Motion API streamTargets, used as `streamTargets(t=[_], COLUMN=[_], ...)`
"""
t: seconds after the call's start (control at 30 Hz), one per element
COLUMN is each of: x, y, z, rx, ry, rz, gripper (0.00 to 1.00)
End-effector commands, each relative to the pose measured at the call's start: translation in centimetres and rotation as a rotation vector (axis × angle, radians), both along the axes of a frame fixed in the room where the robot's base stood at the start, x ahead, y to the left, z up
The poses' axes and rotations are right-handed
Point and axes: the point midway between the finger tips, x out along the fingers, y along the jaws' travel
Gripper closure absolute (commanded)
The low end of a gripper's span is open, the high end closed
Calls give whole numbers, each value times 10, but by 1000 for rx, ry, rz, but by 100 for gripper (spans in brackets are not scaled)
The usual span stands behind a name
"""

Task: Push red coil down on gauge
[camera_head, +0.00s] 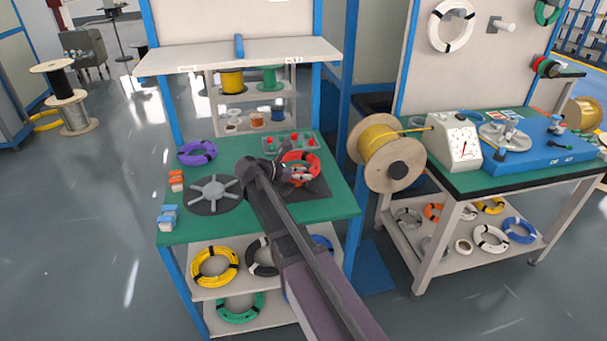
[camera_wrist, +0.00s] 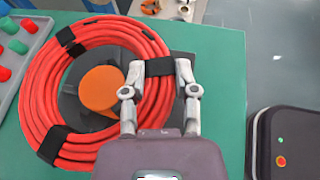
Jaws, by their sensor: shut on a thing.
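The red coil (camera_head: 311,160), tied with black bands, is at the right part of the green workbench, over a dark plate. In the wrist view the coil (camera_wrist: 36,95) fills the left half and surrounds an orange round hub (camera_wrist: 101,93) on a dark disc (camera_wrist: 72,84), which look like the gauge. My gripper (camera_head: 296,174) reaches the coil's near side. In the wrist view its fingers (camera_wrist: 158,75) straddle the coil's right side at a black band and are shut on it. I cannot tell whether the coil rests on the plate or is held slightly above.
A grey spoked disc (camera_head: 214,190) lies left of my arm, with a purple coil (camera_head: 197,152) behind it. A tray of red and green buttons (camera_head: 289,142) stands behind the red coil. A yellow cable spool (camera_head: 385,150) stands to the right, beside another bench.

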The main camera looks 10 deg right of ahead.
Motion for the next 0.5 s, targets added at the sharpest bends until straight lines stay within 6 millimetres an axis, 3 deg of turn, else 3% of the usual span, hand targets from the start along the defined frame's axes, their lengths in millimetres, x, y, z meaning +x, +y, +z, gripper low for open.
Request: streamTargets(t=[0.5], x=[0], y=[0], z=[-16], rx=[-1], ry=[-1], rz=[1], gripper=[100])
